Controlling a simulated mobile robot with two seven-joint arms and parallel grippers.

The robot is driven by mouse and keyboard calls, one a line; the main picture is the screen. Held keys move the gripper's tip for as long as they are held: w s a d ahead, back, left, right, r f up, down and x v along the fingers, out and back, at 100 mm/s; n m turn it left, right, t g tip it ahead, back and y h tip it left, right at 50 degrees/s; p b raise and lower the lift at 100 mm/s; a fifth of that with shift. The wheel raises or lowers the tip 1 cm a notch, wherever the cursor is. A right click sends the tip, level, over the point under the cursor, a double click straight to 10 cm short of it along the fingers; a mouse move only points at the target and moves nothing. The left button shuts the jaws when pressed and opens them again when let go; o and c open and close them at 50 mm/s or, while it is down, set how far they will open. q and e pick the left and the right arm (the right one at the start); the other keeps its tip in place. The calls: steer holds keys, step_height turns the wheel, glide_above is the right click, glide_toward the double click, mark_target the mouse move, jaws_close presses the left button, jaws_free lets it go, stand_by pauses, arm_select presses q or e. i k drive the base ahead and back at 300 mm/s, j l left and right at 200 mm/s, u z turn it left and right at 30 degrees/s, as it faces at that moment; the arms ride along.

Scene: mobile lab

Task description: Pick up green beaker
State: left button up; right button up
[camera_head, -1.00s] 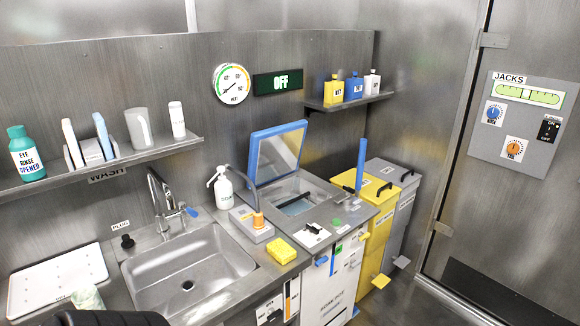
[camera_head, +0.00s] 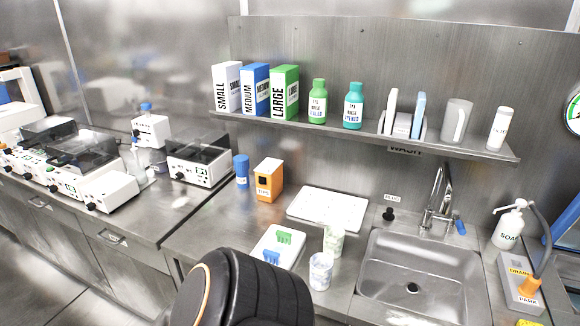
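A pale beaker with greenish marks (camera_head: 334,240) stands upright on the steel counter, between the sink and a small white tray. A similar beaker with bluish marks (camera_head: 320,271) stands just in front of it. Neither of my grippers shows in the head view. A large dark rounded part of my own arm fills the bottom middle, close to the white tray and short of the beakers; it covers part of the counter's front.
The sink (camera_head: 422,265) lies right of the beakers. A white tray (camera_head: 290,235) holds green and blue pieces. A white board (camera_head: 328,208) lies behind. An orange box (camera_head: 269,180) and blue canister (camera_head: 241,171) stand to the left. A shelf (camera_head: 460,147) holds boxes and bottles above.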

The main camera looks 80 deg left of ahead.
mark_target(334, 234)
steer(key=u, duration=1.55)
